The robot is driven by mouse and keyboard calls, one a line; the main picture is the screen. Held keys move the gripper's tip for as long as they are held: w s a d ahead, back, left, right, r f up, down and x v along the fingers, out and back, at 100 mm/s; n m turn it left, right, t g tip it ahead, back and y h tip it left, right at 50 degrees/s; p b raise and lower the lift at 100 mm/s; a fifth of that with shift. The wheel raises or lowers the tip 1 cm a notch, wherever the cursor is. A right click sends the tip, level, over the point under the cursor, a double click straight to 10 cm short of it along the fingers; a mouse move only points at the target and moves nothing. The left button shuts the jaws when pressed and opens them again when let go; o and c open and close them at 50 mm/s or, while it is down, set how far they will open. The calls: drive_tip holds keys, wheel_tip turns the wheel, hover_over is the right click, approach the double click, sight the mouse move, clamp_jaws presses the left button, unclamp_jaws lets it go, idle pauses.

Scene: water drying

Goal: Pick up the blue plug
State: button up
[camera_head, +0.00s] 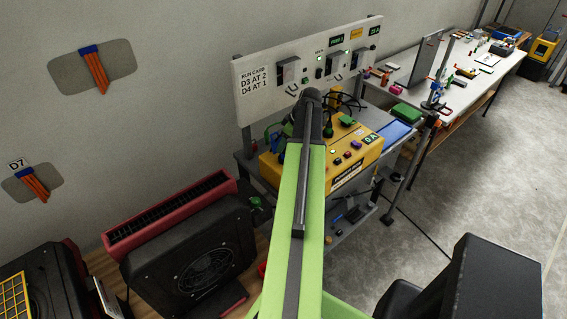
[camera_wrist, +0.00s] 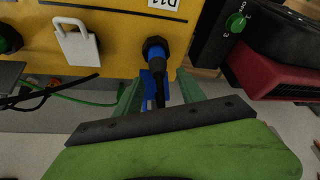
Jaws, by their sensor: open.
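The blue plug (camera_wrist: 154,66) is in the wrist view, with a dark collar at the face of the yellow box (camera_wrist: 105,45). A black cable runs from it toward my gripper. My gripper (camera_wrist: 159,84) is open, with one green finger on each side of the plug and cable. The fingertips are close to the plug, but I cannot tell whether they touch it. In the head view the yellow power box (camera_head: 350,177) stands on a grey cart. My own arm covers part of it, and I cannot make out the blue plug there.
In the wrist view a white latch-like part (camera_wrist: 75,43) is left of the plug and a red-cased unit (camera_wrist: 272,72) is at right. In the head view a panel (camera_head: 262,88) stands behind the box. A black fan unit (camera_head: 190,262) is at lower left. Open floor lies right.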

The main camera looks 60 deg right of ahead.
drive_tip(key=shift+w+f, duration=0.1)
drive_tip(key=shift+f, duration=0.2)
drive_tip(key=shift+c, duration=0.2)
clamp_jaws()
idle(1.0)
